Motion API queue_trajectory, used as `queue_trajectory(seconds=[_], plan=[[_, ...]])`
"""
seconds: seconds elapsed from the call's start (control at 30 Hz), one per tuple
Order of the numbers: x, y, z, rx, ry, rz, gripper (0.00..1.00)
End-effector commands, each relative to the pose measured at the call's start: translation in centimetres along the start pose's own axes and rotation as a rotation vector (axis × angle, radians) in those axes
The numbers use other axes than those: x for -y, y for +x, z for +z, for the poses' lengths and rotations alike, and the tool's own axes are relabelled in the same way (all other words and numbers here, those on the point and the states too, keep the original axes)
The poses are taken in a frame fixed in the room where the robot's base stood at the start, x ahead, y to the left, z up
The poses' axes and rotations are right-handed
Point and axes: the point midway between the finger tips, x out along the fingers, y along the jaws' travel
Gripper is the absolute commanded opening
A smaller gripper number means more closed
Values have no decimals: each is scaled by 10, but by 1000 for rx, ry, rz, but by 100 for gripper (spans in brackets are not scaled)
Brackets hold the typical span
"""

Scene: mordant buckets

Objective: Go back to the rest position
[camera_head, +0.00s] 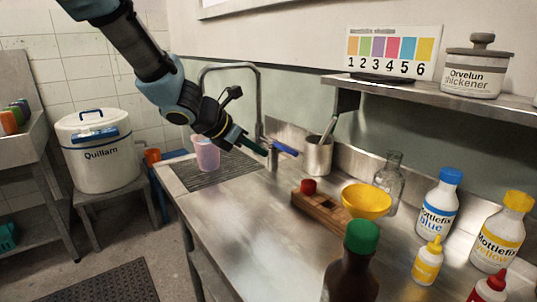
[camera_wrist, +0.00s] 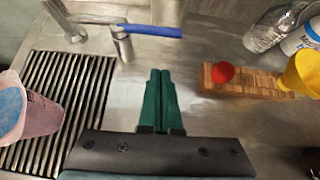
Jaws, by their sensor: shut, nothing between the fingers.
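My gripper (camera_wrist: 161,98) has green fingers pressed together with nothing between them. In the wrist view it hangs over the bare steel counter, between the drain grate on the left and the wooden block on the right. In the head view my gripper (camera_head: 262,150) is raised near the tap with the blue lever, at the end of my arm coming from the top left. The fingertips are small and partly lost against the tap there.
A pink cup (camera_head: 206,153) stands on the drain grate (camera_head: 215,172). A blue-handled tap (camera_head: 273,153) and steel pot (camera_head: 318,155) are behind. A wooden block (camera_head: 320,211), yellow bowl (camera_head: 366,201) and several bottles stand to the right. The counter's front left (camera_head: 235,235) is clear.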

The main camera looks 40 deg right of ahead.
Motion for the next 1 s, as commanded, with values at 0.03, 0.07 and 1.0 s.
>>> queue_trajectory(seconds=[0.03,0.07,1.0], plan=[[-1,-10,1,0,1,4,0],[-1,-16,0,0,1,5,0],[-37,-145,-150,-361,630,-24,0]])
